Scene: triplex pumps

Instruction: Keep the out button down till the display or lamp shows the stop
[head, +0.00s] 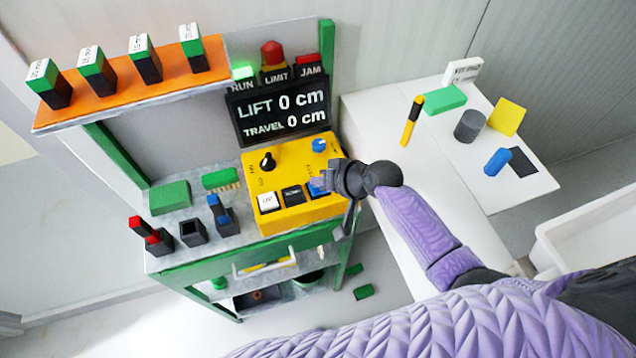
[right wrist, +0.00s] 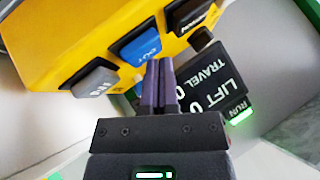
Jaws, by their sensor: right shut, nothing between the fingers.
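The blue out button (head: 315,188) is on the yellow control box (head: 275,225); it also shows in the right wrist view (right wrist: 141,45), lettered OUT. My right gripper (head: 328,180) is shut and empty. In the right wrist view its fingertips (right wrist: 160,66) are at the button's lower edge; I cannot tell whether they touch or press it. The black display (head: 282,112) reads LIFT 0 cm and TRAVEL 0 cm. Above it, the green RUN lamp (head: 243,72) glows; the LIMIT lamp (head: 272,57) is red and the JAM lamp (head: 308,63) dark red. My left gripper is out of view.
A white button (head: 268,202) and a black button (head: 292,195) are beside the out button. A grey button (right wrist: 92,80) is on its other side. Knobs (head: 268,161) stand behind. An orange shelf (head: 125,108) holds several blocks. A white table (head: 445,150) is at right.

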